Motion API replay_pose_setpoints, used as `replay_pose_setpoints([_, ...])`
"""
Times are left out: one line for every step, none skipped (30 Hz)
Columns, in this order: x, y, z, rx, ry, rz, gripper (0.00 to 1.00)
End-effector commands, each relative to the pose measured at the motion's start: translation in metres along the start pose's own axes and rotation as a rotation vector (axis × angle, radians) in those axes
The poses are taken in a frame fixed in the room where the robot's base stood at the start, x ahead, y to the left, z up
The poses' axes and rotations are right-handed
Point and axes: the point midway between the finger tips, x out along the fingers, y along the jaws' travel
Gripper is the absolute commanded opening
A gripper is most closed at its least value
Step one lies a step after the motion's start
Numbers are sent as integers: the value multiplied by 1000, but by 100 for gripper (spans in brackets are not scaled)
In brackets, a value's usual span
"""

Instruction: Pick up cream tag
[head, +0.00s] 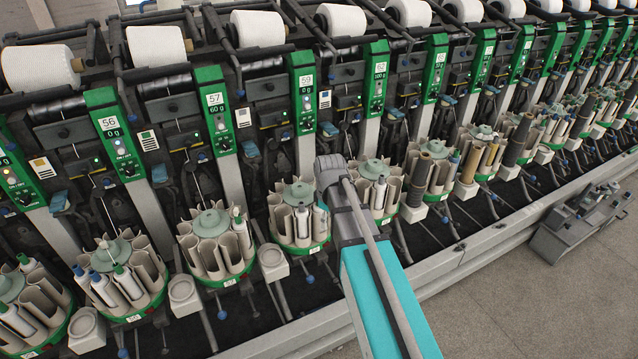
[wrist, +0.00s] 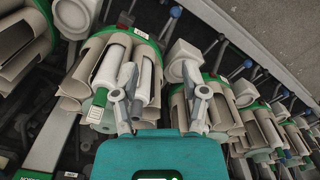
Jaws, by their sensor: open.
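I cannot tell which, if any, is the cream tag. My gripper (wrist: 161,85) is open and empty in the wrist view. Its two grey fingers stand apart over a round holder of beige pockets (wrist: 72,88) with white tubes (wrist: 109,66) in it. The left finger overlaps the tubes in the picture; contact cannot be told. In the head view my arm hides the fingers.
A long row of winding units with green numbered panels (head: 215,115) runs across the head view. Round bobbin holders (head: 214,240) stand close together below, with small beige cups (head: 184,297) between them. A grey rail (head: 470,258) runs in front.

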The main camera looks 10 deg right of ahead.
Motion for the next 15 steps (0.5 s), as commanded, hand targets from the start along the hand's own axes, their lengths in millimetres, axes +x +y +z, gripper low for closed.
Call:
replay_pose_setpoints([-20,13,-11,-67,0,0,57])
replay_pose_setpoints([-25,18,-15,-110,0,0,57])
replay_pose_setpoints([-32,24,-20,-167,0,0,57])
replay_pose_setpoints([-38,29,-24,-210,0,0,57])
replay_pose_setpoints([-43,33,-28,-253,0,0,57])
replay_pose_setpoints([-51,40,-34,-310,0,0,57])
replay_pose_setpoints([-56,44,-38,-352,0,0,57])
replay_pose_setpoints([-62,49,-42,-396,0,0,57])
replay_pose_setpoints([-69,56,-47,-452,0,0,57])
replay_pose_setpoints([-74,60,-51,-496,0,0,57])
replay_pose_setpoints([-80,65,-55,-538,0,0,57])
replay_pose_setpoints([-87,71,-60,-595,0,0,57])
replay_pose_setpoints([-92,76,-64,-636,0,0,57])
replay_pose_setpoints([-97,80,-68,-676,0,0,57])
replay_pose_setpoints([-102,85,-72,-727,0,0,57])
